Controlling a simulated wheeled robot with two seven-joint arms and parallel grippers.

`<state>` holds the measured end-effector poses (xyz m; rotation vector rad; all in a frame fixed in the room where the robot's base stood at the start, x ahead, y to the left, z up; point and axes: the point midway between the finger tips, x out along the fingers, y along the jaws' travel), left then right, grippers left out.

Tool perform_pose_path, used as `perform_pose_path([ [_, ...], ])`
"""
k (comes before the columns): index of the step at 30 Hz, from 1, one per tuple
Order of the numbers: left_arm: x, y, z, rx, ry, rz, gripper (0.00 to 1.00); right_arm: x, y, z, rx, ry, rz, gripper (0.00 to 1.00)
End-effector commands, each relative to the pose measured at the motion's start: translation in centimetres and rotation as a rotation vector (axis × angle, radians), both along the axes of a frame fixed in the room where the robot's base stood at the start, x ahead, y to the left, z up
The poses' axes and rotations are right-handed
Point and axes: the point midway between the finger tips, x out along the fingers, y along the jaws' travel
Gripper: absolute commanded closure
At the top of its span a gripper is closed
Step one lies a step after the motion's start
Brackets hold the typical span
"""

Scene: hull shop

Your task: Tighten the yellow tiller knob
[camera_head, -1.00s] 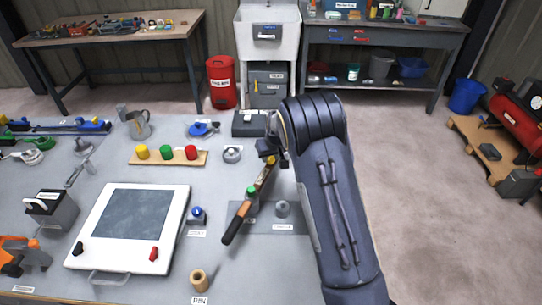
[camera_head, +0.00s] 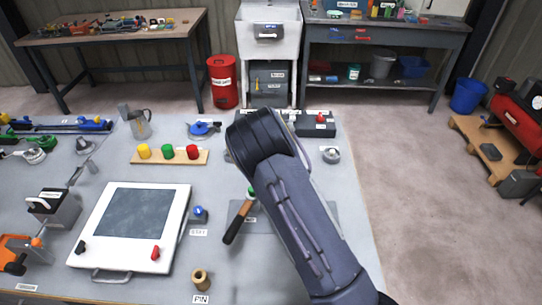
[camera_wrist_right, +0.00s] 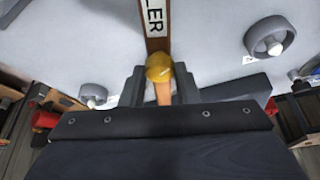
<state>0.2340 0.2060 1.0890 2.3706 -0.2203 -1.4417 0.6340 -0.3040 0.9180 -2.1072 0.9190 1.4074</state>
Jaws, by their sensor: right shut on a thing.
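The tiller is a wooden bar with a dark grip (camera_head: 236,230) and a green knob (camera_head: 251,192) above the grip. My right arm hides its far part in the head view. In the right wrist view the bar (camera_wrist_right: 155,20) carries a label ending in "LER". The yellow tiller knob (camera_wrist_right: 159,67) sits on the bar there, between the two dark fingers of my right gripper (camera_wrist_right: 159,78), which is shut on it. In the head view my own arm covers that gripper and the yellow knob. My left gripper is in neither view.
A wooden strip (camera_head: 205,158) bears yellow, green and red caps. A white framed panel (camera_head: 178,205) lies left of the tiller, with a wooden ring (camera_head: 201,279) nearby. A dark box (camera_head: 316,129) with a red top and a grey wheel (camera_head: 331,154) stand beyond my arm.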

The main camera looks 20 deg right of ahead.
Motion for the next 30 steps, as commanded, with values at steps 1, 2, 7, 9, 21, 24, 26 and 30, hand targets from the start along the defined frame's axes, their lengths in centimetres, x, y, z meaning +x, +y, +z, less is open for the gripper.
perform_pose_path([
  [1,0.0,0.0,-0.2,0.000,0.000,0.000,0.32,0.1,0.1,-0.1,-0.004,-0.001,-0.042,0.94],
  [2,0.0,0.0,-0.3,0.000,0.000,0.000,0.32,0.1,0.1,-0.1,-0.003,0.000,-0.071,0.94],
  [7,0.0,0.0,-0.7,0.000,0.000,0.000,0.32,0.2,0.1,-0.1,-0.002,-0.001,-0.234,0.94],
  [9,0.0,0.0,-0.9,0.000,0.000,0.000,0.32,0.3,0.2,-0.1,-0.002,-0.001,-0.299,0.94],
  [21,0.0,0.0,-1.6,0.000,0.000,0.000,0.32,0.5,0.2,-0.1,0.000,-0.002,-0.632,0.94],
  [24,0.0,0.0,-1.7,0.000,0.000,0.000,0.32,0.5,0.2,-0.1,0.001,-0.001,-0.691,0.94],
  [26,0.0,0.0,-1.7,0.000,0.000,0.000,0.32,0.6,0.2,0.0,0.002,-0.002,-0.720,0.94],
  [30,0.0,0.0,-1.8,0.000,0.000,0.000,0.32,0.6,0.2,0.0,0.003,-0.002,-0.772,0.94],
])
